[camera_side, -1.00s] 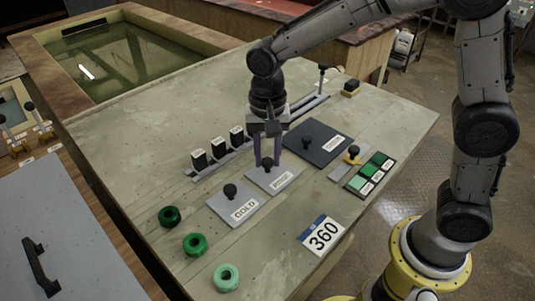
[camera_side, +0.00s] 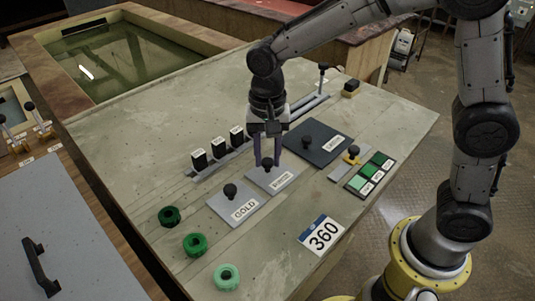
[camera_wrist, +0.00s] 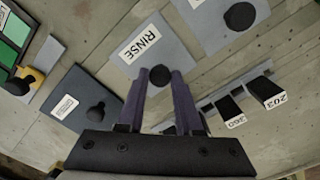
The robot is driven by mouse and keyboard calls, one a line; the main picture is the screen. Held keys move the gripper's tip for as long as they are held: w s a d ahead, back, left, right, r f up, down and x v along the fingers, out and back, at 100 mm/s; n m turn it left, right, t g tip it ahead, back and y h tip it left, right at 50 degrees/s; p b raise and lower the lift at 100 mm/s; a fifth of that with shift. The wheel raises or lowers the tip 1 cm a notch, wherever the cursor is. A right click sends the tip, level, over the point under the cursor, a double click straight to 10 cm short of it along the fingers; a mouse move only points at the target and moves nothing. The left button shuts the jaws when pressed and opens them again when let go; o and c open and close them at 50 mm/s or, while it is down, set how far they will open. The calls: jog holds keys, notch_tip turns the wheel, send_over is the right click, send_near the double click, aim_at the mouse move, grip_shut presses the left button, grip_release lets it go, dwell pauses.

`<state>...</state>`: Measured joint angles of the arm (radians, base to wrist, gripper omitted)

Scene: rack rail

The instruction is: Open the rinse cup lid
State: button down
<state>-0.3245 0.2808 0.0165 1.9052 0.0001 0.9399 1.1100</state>
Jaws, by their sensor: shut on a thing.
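The rinse cup lid (camera_side: 282,181) is a light grey plate with a white RINSE label and a black knob. It appears flat on the bench top, and in the wrist view the lid (camera_wrist: 150,45) lies just beyond my fingertips. My gripper (camera_side: 267,162) points down over the lid with its purple fingers on either side of the knob. In the wrist view my gripper (camera_wrist: 160,76) is shut on the knob (camera_wrist: 160,74), with one finger against each side. I see no gap under the lid.
The GOLD lid (camera_side: 227,207) is close on the left; a dark lid (camera_side: 309,140) is on the right. Several black blocks (camera_side: 218,143) stand behind on a rail. Green rings (camera_side: 196,244) lie front left, a 360 card (camera_side: 322,235) in front.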

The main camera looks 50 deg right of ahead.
jog(key=shift+r, duration=0.1)
jog(key=s, duration=0.7)
jog(key=shift+s, duration=0.4)
jog(key=c, duration=0.6)
grip_release()
notch_tip(320, 180, up, 14)
jog(key=shift+f, duration=0.1)
